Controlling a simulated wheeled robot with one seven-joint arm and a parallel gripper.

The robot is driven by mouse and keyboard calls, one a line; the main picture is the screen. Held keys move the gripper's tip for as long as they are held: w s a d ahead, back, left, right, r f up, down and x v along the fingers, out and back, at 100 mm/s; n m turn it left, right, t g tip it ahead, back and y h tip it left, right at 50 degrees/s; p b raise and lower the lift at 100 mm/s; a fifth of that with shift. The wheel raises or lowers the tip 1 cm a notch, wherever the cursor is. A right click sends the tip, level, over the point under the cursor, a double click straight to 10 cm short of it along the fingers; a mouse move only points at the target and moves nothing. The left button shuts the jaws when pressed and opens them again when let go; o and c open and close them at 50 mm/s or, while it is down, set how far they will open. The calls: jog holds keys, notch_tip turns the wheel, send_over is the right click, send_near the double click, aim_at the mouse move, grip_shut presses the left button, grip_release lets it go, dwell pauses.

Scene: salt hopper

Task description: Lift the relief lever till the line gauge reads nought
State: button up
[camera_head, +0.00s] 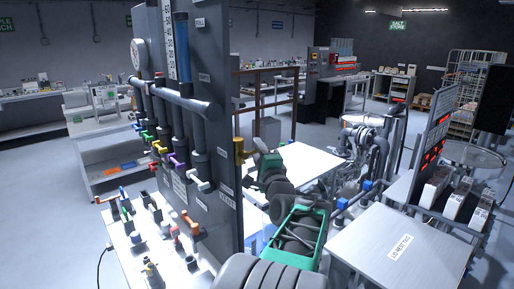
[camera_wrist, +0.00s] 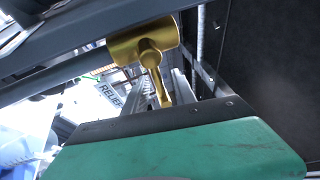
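The yellow-gold lever (camera_head: 240,151) sits on the right edge of the tall grey panel. In the wrist view its round body (camera_wrist: 142,40) is at the top, with the handle pointing down towards my gripper's green housing. A label (camera_wrist: 110,96) reading "RELIE…" shows just left of it. My gripper (camera_head: 262,150) is close beside the lever on its right. The fingertips are hidden, so I cannot tell whether they touch the handle. A round white gauge (camera_head: 139,55) is on the panel's left side; its reading is too small to make out.
Pipes (camera_head: 178,98) and several coloured valve handles cover the panel's left face. A white table (camera_head: 400,248) and a panel with red displays (camera_head: 434,145) stand on the right. Grey floor (camera_head: 50,190) is open at left.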

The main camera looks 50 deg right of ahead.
grip_shut()
dwell(0.3)
dwell(1.1)
